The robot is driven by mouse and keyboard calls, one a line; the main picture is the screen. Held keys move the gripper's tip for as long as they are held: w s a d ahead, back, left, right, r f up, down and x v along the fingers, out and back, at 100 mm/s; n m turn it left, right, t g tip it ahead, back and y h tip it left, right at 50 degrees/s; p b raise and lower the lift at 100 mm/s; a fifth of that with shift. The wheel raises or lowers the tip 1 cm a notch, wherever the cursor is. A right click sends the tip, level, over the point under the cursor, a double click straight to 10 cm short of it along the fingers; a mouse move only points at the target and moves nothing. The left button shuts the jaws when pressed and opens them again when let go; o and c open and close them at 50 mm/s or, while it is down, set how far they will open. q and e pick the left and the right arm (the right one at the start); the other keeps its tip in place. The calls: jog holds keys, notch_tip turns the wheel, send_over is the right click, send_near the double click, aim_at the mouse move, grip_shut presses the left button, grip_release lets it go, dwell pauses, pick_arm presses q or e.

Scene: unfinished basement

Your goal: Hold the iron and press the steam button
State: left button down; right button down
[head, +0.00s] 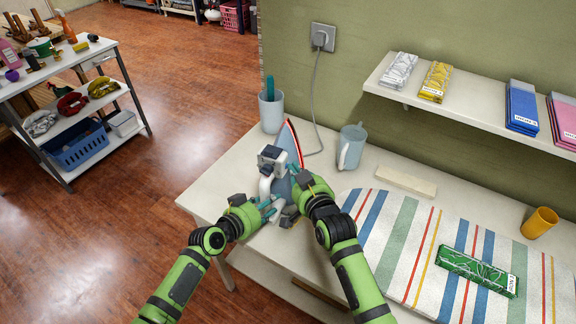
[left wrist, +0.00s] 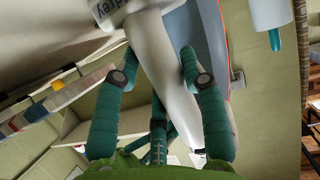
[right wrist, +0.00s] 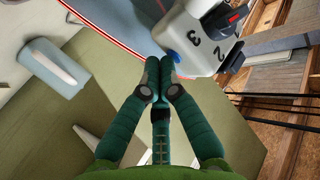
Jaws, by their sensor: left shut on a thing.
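The iron (head: 289,147) is tilted up above the table (head: 222,193), its blue-grey body and red-edged soleplate towards the wall. My left gripper (head: 267,208) is shut on its white handle; in the left wrist view the handle (left wrist: 165,75) runs between both fingers. My right gripper (head: 295,173) is beside the iron. In the right wrist view its fingertips (right wrist: 164,66) are together with nothing between them. They are right at a blue button (right wrist: 172,57) on the iron's white numbered block (right wrist: 196,42); I cannot tell whether they touch it.
A grey-blue jug (head: 351,147) and a cup (head: 271,112) stand behind the iron. A cord runs up to the wall socket (head: 323,38). A striped cloth (head: 400,240) with a green packet (head: 477,271) and a yellow cup (head: 540,223) lie right. A shelf (head: 450,105) overhangs the back.

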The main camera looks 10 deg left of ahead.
pick_arm(q)
jog(key=shift+f, duration=0.1)
pick_arm(e)
jog(key=shift+s+d, duration=0.2)
jog(key=shift+d, duration=0.5)
jog(key=shift+d, duration=0.1)
jog(key=d, duration=0.2)
jog(key=s+d, duration=0.1)
jog(key=d, duration=0.1)
jog(key=shift+s+d, duration=0.1)
jog(key=shift+d, duration=0.25)
pick_arm(q)
jog(key=c, duration=0.6)
grip_release()
jog(key=shift+c, duration=0.2)
